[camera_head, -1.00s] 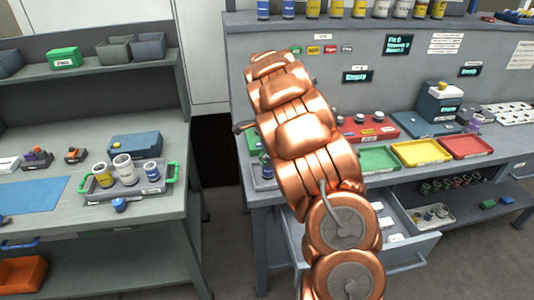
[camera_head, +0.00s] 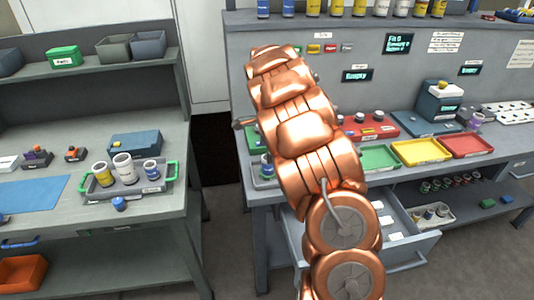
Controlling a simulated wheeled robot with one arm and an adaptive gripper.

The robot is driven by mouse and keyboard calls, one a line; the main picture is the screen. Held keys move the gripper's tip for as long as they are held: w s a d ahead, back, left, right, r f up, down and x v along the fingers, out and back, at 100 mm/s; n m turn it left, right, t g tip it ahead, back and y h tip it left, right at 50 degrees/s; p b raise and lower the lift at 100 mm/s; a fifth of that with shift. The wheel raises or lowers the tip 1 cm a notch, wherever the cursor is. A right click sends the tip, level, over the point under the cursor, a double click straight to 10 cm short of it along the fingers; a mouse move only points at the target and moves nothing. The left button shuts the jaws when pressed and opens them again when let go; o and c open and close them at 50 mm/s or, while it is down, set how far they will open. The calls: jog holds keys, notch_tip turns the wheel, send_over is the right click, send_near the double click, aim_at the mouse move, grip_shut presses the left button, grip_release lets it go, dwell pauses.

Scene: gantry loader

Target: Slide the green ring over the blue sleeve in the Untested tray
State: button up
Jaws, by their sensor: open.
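A grey tray with green handles (camera_head: 104,191) stands on the left bench. It holds a yellow-and-white cylinder (camera_head: 101,174), a larger white one with a yellow band (camera_head: 124,168) and a blue-and-white one (camera_head: 151,171), all upright. Its label is too small to read. Another grey tray (camera_head: 262,183) on the right bench is partly behind my copper arm, with a small blue piece (camera_head: 265,160) showing in it. I cannot tell which tray is Untested. I cannot make out a green ring. My gripper is hidden behind my arm.
A small blue object (camera_head: 118,204) lies before the left tray. Green (camera_head: 379,158), yellow (camera_head: 421,152) and red (camera_head: 466,146) trays line the right bench. An open drawer (camera_head: 405,245) juts out below. A dark gap separates the benches.

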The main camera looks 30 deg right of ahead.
notch_tip(320, 180, up, 11)
dwell(0.4)
dwell(0.5)
jog(key=s+a+r+n, duration=0.3)
jog(key=s+a+n, duration=0.2)
jog(key=s+a, duration=0.3)
jog(key=s+a+f+n, duration=0.2)
jog(key=s+a+n, duration=0.3)
jog(key=s, duration=0.5)
jog(key=s+a+f+n+g, duration=0.1)
jog(key=s+a+f+n, duration=0.2)
jog(key=s, duration=0.7)
jog(key=s+a+f+n, duration=0.2)
jog(key=s+a+n, duration=0.6)
jog(key=s+n, duration=0.1)
jog(key=shift+s+f+g, duration=0.35)
jog(key=shift+s+g, duration=0.05)
jog(key=shift+s, duration=0.1)
